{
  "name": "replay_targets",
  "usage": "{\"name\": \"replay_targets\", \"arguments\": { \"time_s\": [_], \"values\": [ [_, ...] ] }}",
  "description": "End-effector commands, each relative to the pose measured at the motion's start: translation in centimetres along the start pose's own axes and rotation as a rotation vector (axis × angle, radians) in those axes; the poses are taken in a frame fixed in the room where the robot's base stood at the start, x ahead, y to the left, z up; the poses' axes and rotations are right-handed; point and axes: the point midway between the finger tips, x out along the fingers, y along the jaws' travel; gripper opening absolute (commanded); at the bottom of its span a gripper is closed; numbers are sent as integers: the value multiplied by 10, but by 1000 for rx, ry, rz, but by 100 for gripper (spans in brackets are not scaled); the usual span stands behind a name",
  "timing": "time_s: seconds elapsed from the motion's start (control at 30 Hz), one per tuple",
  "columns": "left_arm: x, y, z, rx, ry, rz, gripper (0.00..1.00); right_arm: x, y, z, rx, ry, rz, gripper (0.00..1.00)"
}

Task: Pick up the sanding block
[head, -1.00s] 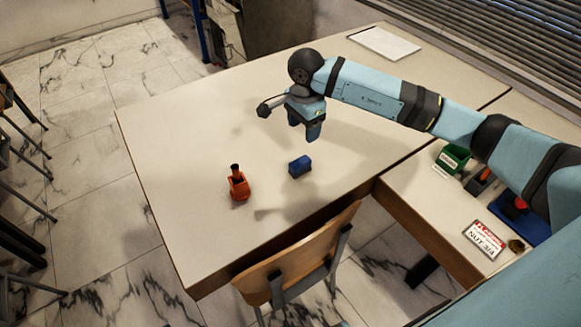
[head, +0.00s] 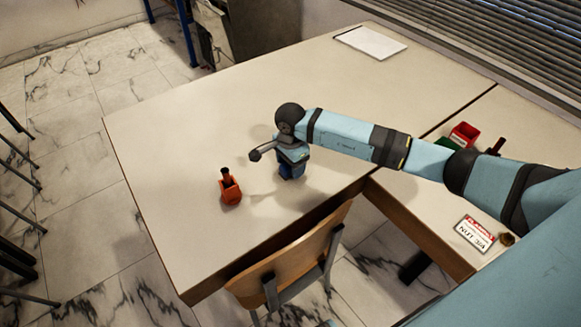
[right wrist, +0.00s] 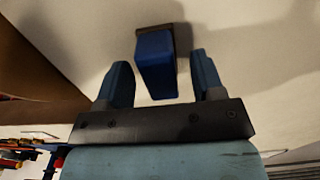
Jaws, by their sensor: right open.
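The sanding block is a small blue block with a dark edge, and it shows best in the right wrist view (right wrist: 156,66). It rests on the pale table (head: 190,120). My right gripper (right wrist: 160,82) is open, with one finger on each side of the block's near part and gaps visible on both sides. In the head view the right gripper (head: 291,172) is low over the table at the block's place and hides most or all of it. My left gripper is not in view.
A wooden chair (head: 290,262) is against the table's front edge. Red and green bins (head: 464,134) and a sign (head: 474,234) are on the right-hand table. A white sheet (head: 370,42) lies at the back.

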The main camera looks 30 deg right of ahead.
Motion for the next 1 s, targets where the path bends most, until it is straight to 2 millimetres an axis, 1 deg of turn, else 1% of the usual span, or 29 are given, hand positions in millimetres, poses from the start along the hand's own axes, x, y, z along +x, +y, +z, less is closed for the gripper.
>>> {"name": "replay_targets", "arguments": {
  "time_s": [0.17, 0.2, 0.27, 0.3, 0.37, 0.4, 0.43, 0.77, 0.87, 1.0],
  "values": [
    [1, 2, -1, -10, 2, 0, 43, 0, 0, 0, 0, -1, -1, 62],
    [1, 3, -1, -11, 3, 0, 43, 0, 0, 0, 0, -1, -1, 57],
    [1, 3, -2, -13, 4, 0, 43, 0, 0, 0, -1, 0, -1, 43],
    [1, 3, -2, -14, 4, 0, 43, 0, 0, 0, -1, 0, -1, 34],
    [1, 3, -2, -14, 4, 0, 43, 0, 0, 0, -1, 0, -1, 20],
    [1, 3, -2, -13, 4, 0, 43, 0, 0, 0, -1, 0, -1, 11],
    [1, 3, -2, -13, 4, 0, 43, 0, 0, 0, -1, 0, -1, 7],
    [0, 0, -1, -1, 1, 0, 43, -3, 0, 0, -1, 0, -2, 7],
    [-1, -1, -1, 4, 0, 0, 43, -9, -1, 0, -1, 0, -3, 7],
    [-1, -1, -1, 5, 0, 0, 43, -28, -1, 0, -2, 0, -4, 7]
  ]
}}
